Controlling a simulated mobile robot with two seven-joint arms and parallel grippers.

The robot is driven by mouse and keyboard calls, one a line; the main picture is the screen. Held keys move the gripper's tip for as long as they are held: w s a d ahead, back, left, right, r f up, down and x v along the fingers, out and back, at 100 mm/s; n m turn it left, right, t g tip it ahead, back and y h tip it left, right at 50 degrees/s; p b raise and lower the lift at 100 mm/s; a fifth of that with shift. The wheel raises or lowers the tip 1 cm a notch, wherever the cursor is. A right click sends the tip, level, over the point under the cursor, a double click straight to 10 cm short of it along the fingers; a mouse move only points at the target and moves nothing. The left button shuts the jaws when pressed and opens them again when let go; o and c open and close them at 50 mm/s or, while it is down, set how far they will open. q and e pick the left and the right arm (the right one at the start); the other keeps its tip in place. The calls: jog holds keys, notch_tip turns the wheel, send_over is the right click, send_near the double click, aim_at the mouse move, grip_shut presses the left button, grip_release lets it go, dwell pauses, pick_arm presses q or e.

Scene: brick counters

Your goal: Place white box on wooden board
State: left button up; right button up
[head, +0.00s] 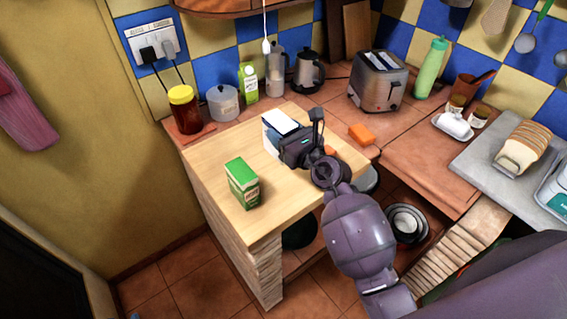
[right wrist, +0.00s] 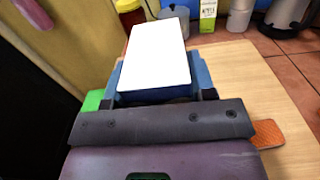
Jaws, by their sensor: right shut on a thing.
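The white box (head: 280,122) has a white top and blue on its side. It is over the far right part of the pale wooden board (head: 218,140); I cannot tell whether its underside touches the board. My right gripper (head: 288,145) is shut on the box from the near right side and hides part of it. In the right wrist view the box (right wrist: 157,55) sits between the fingers, its white face toward the camera. My left gripper is not in view.
A green box (head: 242,183) stands on the board's near part. A brown jar (head: 184,110), a canister (head: 222,103), a carton (head: 248,83) and a toaster (head: 379,80) stand behind.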

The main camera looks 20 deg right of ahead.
notch_tip(320, 180, down, 6)
jog(key=shift+f+b, duration=0.1)
jog(key=shift+b, duration=0.9)
notch_tip(320, 180, down, 4)
jog(key=shift+r+b, duration=0.15)
jog(key=shift+b, duration=0.85)
jog(key=shift+r, duration=0.15)
jog(key=o, duration=1)
jog(key=shift+f, duration=0.2)
